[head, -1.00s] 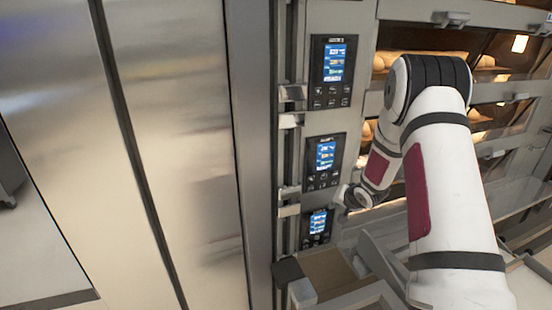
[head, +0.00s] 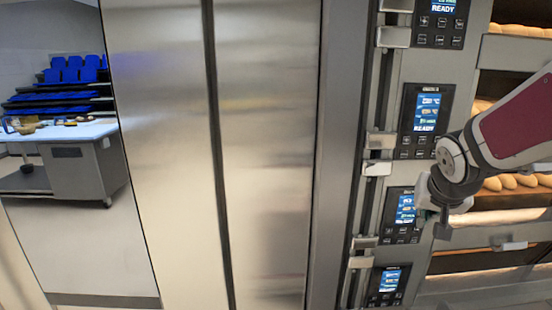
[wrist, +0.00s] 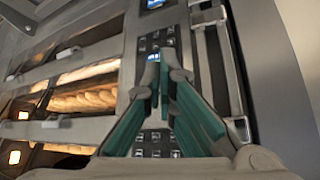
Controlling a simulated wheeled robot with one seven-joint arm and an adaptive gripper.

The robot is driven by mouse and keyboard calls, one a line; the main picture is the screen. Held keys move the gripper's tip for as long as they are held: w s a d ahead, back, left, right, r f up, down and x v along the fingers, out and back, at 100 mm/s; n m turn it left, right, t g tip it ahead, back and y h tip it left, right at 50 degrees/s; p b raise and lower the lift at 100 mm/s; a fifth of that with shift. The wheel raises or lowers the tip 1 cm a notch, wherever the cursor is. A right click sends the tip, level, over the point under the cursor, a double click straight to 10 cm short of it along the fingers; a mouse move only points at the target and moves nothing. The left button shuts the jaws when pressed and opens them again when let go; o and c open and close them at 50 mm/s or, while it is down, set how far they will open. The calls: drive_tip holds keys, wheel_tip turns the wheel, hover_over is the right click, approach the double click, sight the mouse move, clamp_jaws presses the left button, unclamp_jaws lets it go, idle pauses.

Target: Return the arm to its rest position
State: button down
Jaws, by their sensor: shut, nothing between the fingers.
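My arm reaches in from the right edge of the head view, with its wrist in front of the deck oven's control column. My gripper (wrist: 160,75) shows in the wrist view with its two green-padded fingers close together and nothing between them. In the head view the gripper (head: 441,218) is small and partly hidden by the wrist, beside a lower control panel (head: 403,215). I cannot tell whether it touches the panel.
Deck ovens with lit loaves (head: 515,182) stand at the right. More panels (head: 425,118) and metal handles (head: 381,140) line the column. Tall steel doors (head: 265,150) fill the middle. A worktable (head: 85,165) and blue trays (head: 75,70) stand far left.

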drive_tip(key=s+a+r+n+y, duration=0.1)
drive_tip(key=s+a, duration=0.3)
drive_tip(key=s, duration=0.4)
drive_tip(key=s+a+r+n+g+y, duration=0.1)
drive_tip(key=s+a+n, duration=0.1)
drive_tip(key=s+a, duration=0.2)
drive_tip(key=s+a+r+n, duration=0.1)
drive_tip(key=s+a, duration=0.3)
drive_tip(key=s, duration=0.7)
drive_tip(key=shift+s+a+r+n+y, duration=0.2)
drive_tip(key=shift+s+r+n+y, duration=0.1)
drive_tip(key=shift+r+y, duration=0.15)
